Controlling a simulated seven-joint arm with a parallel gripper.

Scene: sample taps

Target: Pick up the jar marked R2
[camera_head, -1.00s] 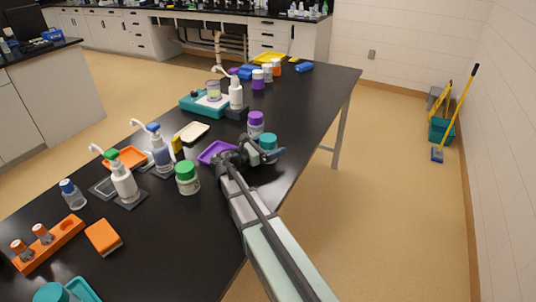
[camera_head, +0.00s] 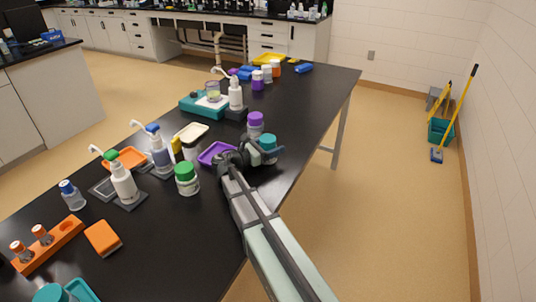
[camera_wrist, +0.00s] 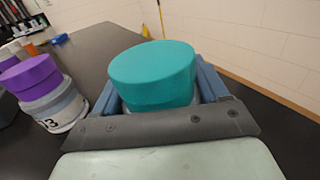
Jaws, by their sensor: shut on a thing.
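A jar with a teal lid (camera_head: 267,142) stands at the right side of the black bench, and its lid fills the middle of the wrist view (camera_wrist: 154,75). My gripper (camera_head: 262,152) is shut on this jar, with one blue-grey finger on each side below the lid in the wrist view. The jar's label is hidden, so I cannot read its mark. I cannot tell whether its base touches the bench. A purple-lidded jar (camera_head: 255,119) stands just beyond; in the wrist view it is at the left (camera_wrist: 45,92), with a partly visible mark ending in 3.
A purple tray (camera_head: 216,153) and a green-lidded jar (camera_head: 187,179) are left of my gripper. Pump bottles (camera_head: 123,184), an orange rack (camera_head: 50,246) and a teal balance (camera_head: 203,104) stand farther left and back. The bench's right edge is close to the teal-lidded jar.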

